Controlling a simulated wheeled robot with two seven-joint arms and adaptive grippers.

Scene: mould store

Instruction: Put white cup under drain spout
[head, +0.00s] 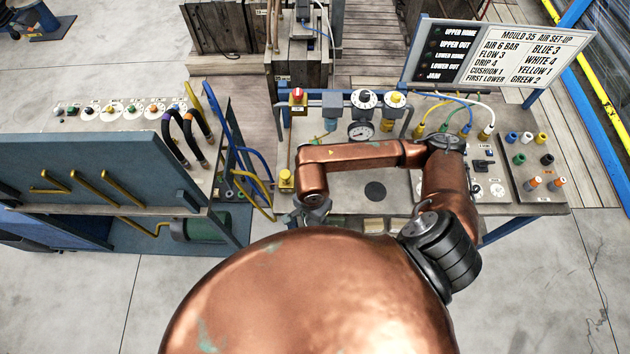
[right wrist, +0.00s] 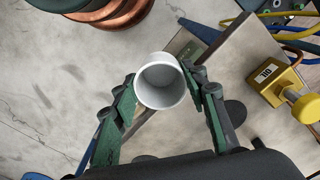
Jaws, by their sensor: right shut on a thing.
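The white cup (right wrist: 160,84) is between the fingers of my right gripper (right wrist: 161,88) in the right wrist view. I look into its open, seemingly empty mouth. In the head view my right gripper (head: 313,210) is at the front left edge of the bench, and the cup is hidden there. A yellow fitting (right wrist: 292,92) with a label is to the right of the cup in the wrist view. It also shows in the head view (head: 286,180). I cannot tell which part is the drain spout. My left gripper is not in view.
The air set-up bench (head: 345,196) carries a gauge (head: 361,131), valves, hoses and a flat dark disc (head: 375,191). A sign board (head: 500,55) stands behind it. A blue panel unit (head: 90,175) with hoses is at left. Concrete floor lies in front of the bench.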

